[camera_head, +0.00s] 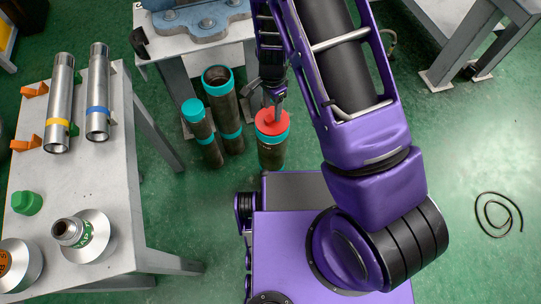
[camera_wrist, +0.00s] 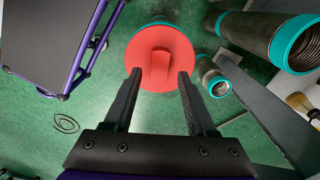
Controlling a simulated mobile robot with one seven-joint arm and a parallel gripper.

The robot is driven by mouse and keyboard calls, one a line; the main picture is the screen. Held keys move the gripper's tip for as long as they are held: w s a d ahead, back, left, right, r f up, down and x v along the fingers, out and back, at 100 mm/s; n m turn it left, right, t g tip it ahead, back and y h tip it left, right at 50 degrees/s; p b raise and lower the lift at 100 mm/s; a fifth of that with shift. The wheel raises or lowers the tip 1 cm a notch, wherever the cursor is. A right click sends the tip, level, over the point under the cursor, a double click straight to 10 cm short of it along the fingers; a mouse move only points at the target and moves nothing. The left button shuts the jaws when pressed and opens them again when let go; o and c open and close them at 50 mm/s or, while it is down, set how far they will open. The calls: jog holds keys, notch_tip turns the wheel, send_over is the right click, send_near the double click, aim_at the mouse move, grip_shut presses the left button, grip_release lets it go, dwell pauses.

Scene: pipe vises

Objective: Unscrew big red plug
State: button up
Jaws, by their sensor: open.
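The big red plug (camera_head: 272,122) sits on top of an upright dark pipe with a teal collar (camera_head: 272,155), which stands on the floor in front of my base. In the wrist view the red plug (camera_wrist: 160,58) is a round disc with a raised grip bar across its middle. My gripper (camera_head: 276,92) is above the plug, pointing down. I cannot tell whether the tips touch the plug.
A grey table (camera_head: 120,190) with metal pipes (camera_head: 97,90) is at left. A blue-grey vise (camera_head: 205,20) stands on a bench behind. A cable (camera_head: 497,213) lies on the green floor.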

aim_at(272, 121)
jog(key=shift+f, duration=0.1)
jog(key=shift+f+b, duration=0.85)
jog(key=shift+f, duration=0.25)
jog(key=shift+c, duration=0.2)
grip_shut()
jog(key=shift+n, duration=1)
jog(key=n, duration=0.5)
jog(key=shift+r+n, duration=0.1)
jog(key=shift+n, duration=0.3)
jog(key=n, duration=0.6)
jog(key=shift+n, duration=0.3)
